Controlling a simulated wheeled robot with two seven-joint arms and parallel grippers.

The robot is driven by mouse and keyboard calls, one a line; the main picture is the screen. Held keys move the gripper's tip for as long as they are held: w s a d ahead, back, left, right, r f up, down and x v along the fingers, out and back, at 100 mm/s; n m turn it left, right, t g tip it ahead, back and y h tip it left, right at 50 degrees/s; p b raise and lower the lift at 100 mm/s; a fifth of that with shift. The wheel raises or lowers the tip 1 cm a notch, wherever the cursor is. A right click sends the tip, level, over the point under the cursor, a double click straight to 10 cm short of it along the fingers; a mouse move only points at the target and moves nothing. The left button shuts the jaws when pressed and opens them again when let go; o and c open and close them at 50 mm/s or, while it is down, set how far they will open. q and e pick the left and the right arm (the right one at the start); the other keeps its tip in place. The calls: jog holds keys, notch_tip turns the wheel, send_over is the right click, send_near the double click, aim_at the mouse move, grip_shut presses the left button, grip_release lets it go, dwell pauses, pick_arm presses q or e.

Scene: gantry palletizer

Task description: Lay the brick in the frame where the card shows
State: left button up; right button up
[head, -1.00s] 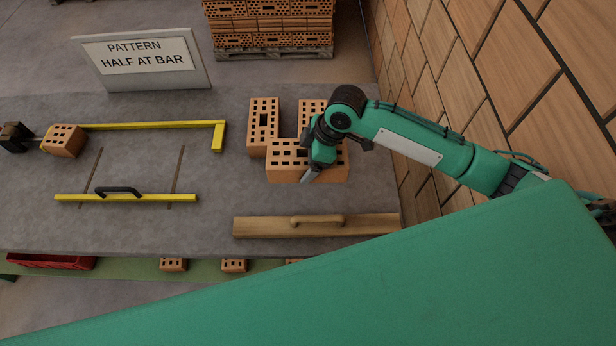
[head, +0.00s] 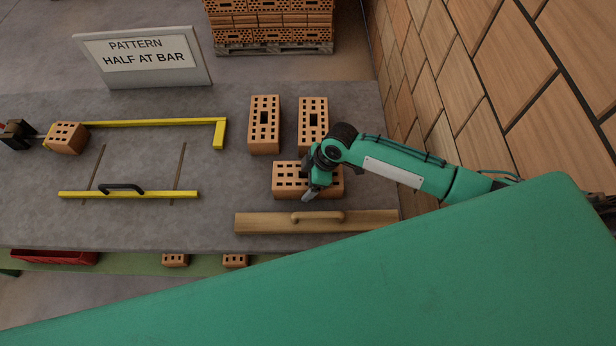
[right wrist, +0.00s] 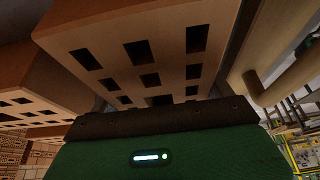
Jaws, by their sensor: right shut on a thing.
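A card (head: 148,54) at the back left reads "PATTERN HALF AT BAR". The frame has a yellow L-shaped rail (head: 160,123) at the back and a yellow bar (head: 150,194) with a black handle in front. A small perforated brick (head: 68,137) sits at the rail's left end. My right gripper (head: 312,188) is shut on a perforated brick (head: 289,179), right of the frame. The brick also fills the upper right wrist view (right wrist: 150,55). It is low over the table or on it; I cannot tell which. My left gripper is not in view.
Two bricks stand just behind the held one, left (head: 264,125) and right (head: 313,122). A wooden float (head: 270,223) lies in front. A brick wall (head: 480,80) rises at right. A black block (head: 18,134) is at far left. The table inside the frame is clear.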

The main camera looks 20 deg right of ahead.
jog(key=shift+w, duration=0.1)
jog(key=o, duration=1.4)
jog(key=shift+f, duration=0.1)
jog(key=shift+o, duration=1.4)
